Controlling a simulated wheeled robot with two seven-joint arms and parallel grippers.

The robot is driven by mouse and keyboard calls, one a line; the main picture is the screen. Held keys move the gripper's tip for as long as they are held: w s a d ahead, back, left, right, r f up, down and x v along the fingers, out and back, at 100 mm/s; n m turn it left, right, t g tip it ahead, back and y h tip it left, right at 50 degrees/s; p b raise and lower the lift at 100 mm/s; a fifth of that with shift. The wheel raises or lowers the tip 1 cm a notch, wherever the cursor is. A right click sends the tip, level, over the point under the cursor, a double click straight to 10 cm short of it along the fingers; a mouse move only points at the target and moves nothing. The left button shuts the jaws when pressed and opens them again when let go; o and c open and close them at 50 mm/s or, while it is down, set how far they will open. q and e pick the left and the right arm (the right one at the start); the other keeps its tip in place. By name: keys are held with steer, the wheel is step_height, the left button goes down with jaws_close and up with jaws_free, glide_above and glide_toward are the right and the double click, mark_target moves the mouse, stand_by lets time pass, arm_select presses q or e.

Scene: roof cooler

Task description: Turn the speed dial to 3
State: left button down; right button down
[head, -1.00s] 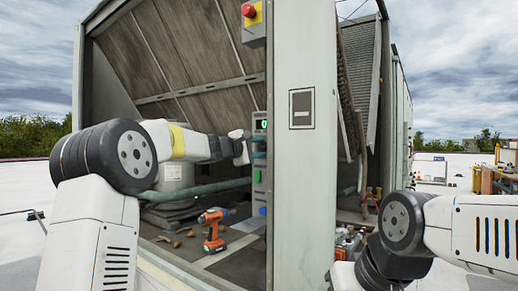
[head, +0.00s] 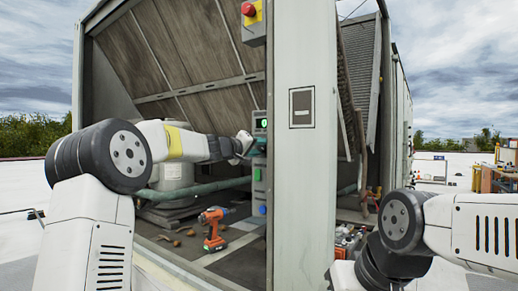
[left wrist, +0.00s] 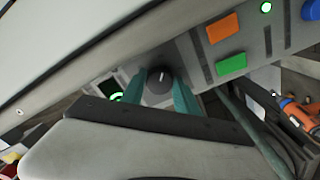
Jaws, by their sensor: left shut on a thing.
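The speed dial (left wrist: 159,87) is a dark round knob with a light pointer mark on the grey control panel (left wrist: 200,62), in the left wrist view. My left gripper (left wrist: 164,92) has its two teal fingers on either side of the dial and is shut on it. In the head view my left gripper (head: 248,146) reaches the panel just below the small green display (head: 262,123), which seems to read 0; the dial is hidden there. The display shows partly in the left wrist view (left wrist: 115,97). My right gripper is not in view.
Orange (left wrist: 222,27) and green (left wrist: 232,64) buttons sit beside the dial, with a blue one (left wrist: 312,9) farther along. A red emergency button (head: 248,10) is above. An orange drill (head: 212,229) stands on the cabinet floor. The pale cabinet post (head: 303,190) is right of the panel.

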arm_select(q)
steer(key=m, duration=0.5)
steer(key=shift+a+f+m, duration=0.1)
steer(key=shift+f+m, duration=0.05)
steer(key=shift+m, duration=0.15)
steer(key=shift+w+m, duration=0.1)
steer(key=shift+m, duration=2)
steer(key=c, duration=0.9)
jaws_free()
steer(key=shift+a, duration=0.1)
steer(key=v, duration=0.7)
steer(key=shift+s+a, duration=0.2)
steer(key=shift+s, duration=0.1)
